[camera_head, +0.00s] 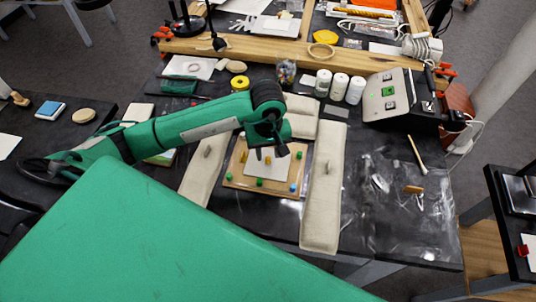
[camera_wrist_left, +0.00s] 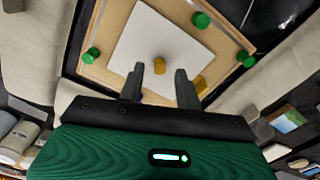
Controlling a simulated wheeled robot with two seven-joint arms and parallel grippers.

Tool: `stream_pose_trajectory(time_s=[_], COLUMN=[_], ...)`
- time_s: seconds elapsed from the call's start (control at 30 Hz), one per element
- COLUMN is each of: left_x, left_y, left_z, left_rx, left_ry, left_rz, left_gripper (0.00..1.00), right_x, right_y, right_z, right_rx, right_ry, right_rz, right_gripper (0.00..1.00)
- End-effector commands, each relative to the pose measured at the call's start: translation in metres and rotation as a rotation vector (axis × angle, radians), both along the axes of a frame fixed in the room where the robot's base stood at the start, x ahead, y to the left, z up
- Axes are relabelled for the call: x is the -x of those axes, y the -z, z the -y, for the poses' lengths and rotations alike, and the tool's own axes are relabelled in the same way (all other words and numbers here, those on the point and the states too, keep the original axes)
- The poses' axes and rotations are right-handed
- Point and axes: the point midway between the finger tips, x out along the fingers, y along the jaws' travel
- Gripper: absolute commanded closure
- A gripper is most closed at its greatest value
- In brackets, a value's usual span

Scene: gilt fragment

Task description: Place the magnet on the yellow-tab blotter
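A white square sheet (camera_head: 262,168), apparently the blotter, lies on a wooden board (camera_head: 233,182). A small brass-yellow cylinder, possibly the magnet, stands near the sheet's middle (camera_wrist_left: 159,63). A yellow peg (camera_head: 242,157) stands at the sheet's edge; it also shows in the left wrist view (camera_wrist_left: 199,85). Green pegs (camera_head: 260,182) and a blue peg (camera_head: 293,187) stand around the sheet. My left gripper (camera_head: 270,152) is over the board; in the left wrist view its fingers (camera_wrist_left: 159,72) are apart, with the cylinder visible between them. Contact cannot be told. My right gripper is not in view.
Long cream pads flank the board left (camera_head: 203,172) and right (camera_head: 324,195); another lies behind (camera_head: 301,104). White-capped bottles (camera_head: 339,87) and a control box (camera_head: 388,95) stand at the back. The dark table has some bare room on the right.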

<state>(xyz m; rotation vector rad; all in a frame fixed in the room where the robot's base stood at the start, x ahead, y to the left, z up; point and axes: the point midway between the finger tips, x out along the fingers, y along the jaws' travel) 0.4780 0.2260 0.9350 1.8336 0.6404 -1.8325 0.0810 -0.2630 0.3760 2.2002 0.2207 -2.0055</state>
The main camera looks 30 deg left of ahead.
Motion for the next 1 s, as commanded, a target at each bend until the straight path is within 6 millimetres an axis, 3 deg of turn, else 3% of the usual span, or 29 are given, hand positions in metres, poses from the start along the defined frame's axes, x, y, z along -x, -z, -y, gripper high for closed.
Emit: stream_pose_trajectory(time_s=[0.3, 0.5, 0.7, 1.0], left_x=[-0.001, -0.001, 0.000, 0.000], left_y=[-0.059, -0.088, -0.101, -0.102], left_z=[0.000, 0.000, 0.000, 0.000], left_rx=[-0.001, -0.001, -0.001, -0.001], left_ry=[0.001, 0.001, 0.000, 0.000], left_rz=[0.006, 0.003, 0.001, -0.001], left_gripper=[0.65, 0.65, 0.65, 0.65], right_x=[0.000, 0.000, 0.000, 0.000], right_y=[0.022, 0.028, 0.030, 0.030], right_z=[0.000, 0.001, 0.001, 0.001], right_rx=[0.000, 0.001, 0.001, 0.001], right_ry=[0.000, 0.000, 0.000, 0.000], right_rz=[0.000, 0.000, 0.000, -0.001], right_gripper=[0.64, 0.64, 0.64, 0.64])
